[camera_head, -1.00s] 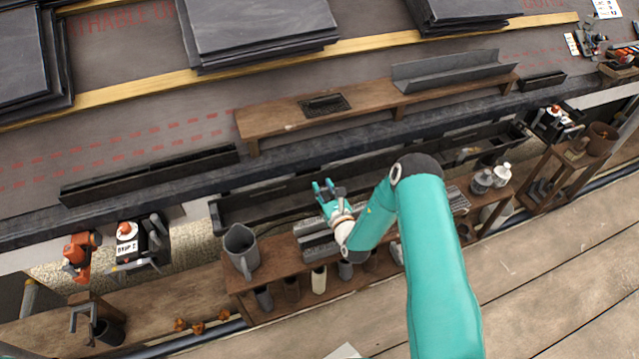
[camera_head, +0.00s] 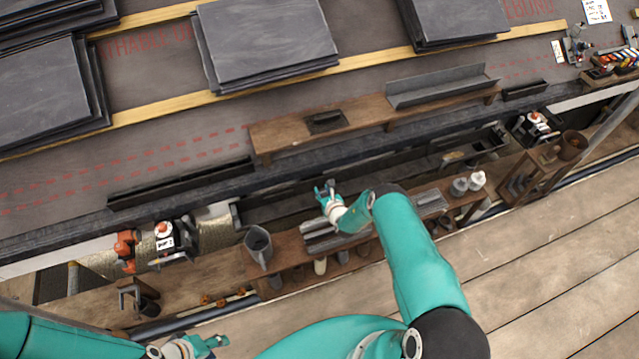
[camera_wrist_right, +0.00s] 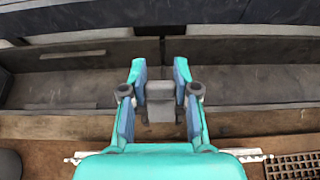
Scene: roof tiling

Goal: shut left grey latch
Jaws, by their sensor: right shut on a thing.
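A grey block-like piece (camera_wrist_right: 161,101), which looks like the grey latch, stands at the front edge of the long dark trough (camera_wrist_right: 70,88) in the right wrist view. My right gripper (camera_wrist_right: 160,88) is shut on it, one teal finger on each side. In the head view my right gripper (camera_head: 325,191) is at the trough's near edge, above the low wooden bench; the latch is too small to make out there. My left gripper (camera_head: 208,345) is at the bottom left, away from the trough; its finger gap is unclear.
A grey pitcher (camera_head: 258,246) stands on the wooden bench (camera_head: 232,268), left of my right gripper. White bottles (camera_head: 476,181) stand to the right. A wooden shelf (camera_head: 355,133) and slate stacks (camera_head: 265,40) lie on the roof beyond. The plank floor at lower right is clear.

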